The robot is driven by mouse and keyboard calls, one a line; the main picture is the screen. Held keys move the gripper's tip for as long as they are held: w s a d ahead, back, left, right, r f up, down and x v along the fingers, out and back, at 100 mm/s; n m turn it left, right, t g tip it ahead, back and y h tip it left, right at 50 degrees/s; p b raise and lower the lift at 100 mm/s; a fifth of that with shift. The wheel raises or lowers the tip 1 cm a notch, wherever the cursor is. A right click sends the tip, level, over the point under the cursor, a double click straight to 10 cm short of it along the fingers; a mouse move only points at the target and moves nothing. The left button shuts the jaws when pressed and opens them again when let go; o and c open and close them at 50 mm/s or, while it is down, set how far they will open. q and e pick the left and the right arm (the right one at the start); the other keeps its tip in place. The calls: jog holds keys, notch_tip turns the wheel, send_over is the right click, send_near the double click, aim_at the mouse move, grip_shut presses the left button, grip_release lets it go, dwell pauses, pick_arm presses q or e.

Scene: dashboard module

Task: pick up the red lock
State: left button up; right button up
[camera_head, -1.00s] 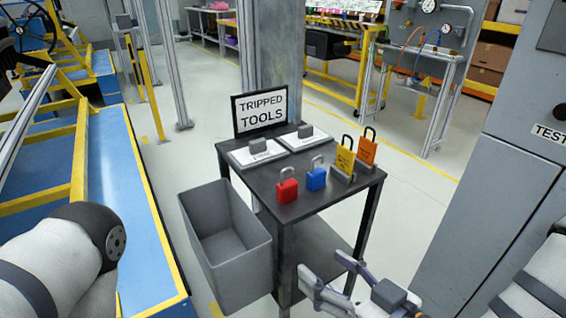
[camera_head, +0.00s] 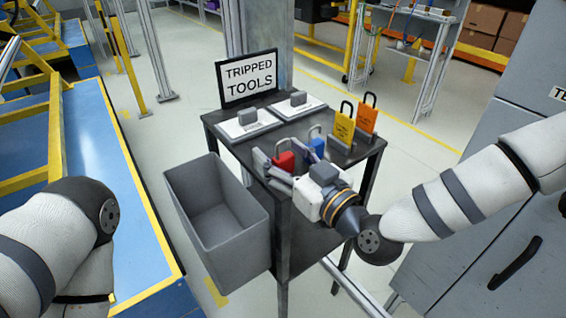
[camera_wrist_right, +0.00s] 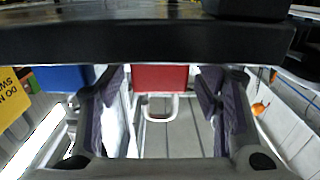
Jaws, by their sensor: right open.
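The red lock (camera_head: 284,161) stands near the front edge of the dark table (camera_head: 345,152), partly hidden by my right gripper. My right gripper (camera_head: 289,163) is open, with one finger on each side of the lock. In the right wrist view, which looks upside down, the red lock (camera_wrist_right: 160,77) shows between the two spread fingers (camera_wrist_right: 162,100), with visible gaps on both sides. Its shackle points down in that picture. My left arm shows at the left of the head view, but its gripper is out of frame.
A blue lock (camera_head: 317,146) stands just right of the red one. A yellow tag lock (camera_head: 342,130) and an orange one (camera_head: 367,118) are at the table's right. A grey bin (camera_head: 215,205) is at the left. A "Tripped Tools" sign (camera_head: 248,78) stands behind.

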jog(key=c, duration=1.3)
